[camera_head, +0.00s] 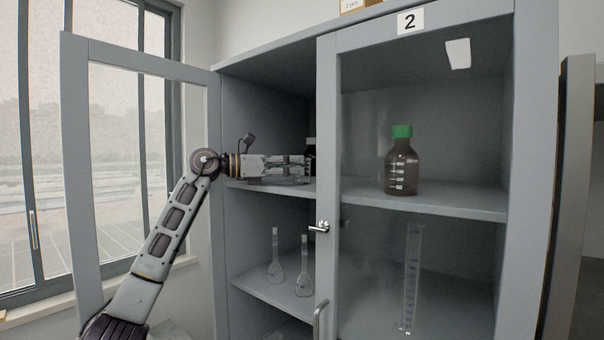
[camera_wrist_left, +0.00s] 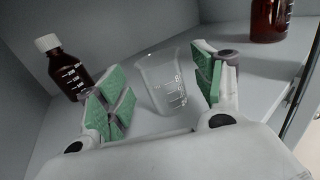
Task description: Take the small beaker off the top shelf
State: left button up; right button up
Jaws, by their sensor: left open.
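The small beaker (camera_wrist_left: 163,85) is clear with white graduation marks and stands upright on the top shelf (camera_head: 430,197) in the left wrist view. In the head view I cannot make it out behind my gripper and the door frame. My left gripper (camera_head: 298,166) reaches in through the open left door, just above the top shelf. In the left wrist view its green-padded fingers are open, one on either side of the beaker, with visible gaps. The beaker is not gripped. My right gripper is in neither view.
A white-capped brown bottle (camera_wrist_left: 68,70) stands left of the beaker. A green-capped brown bottle (camera_head: 401,165) stands on the right, behind the closed right door (camera_head: 327,120). The open left door (camera_head: 80,180) is beside my arm. Flasks (camera_head: 304,270) stand below.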

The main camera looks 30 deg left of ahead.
pick_arm(q)
jog(key=shift+x, duration=0.9)
jog(key=shift+w+d+p, duration=0.3)
jog(key=shift+w+d, duration=0.05)
jog(key=shift+w, duration=0.05)
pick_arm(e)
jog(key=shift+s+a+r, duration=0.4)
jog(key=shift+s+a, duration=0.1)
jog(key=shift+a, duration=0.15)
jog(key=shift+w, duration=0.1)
pick_arm(q)
jog(key=c, duration=1.1)
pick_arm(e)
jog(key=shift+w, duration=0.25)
pick_arm(q)
jog(key=shift+r, duration=0.2)
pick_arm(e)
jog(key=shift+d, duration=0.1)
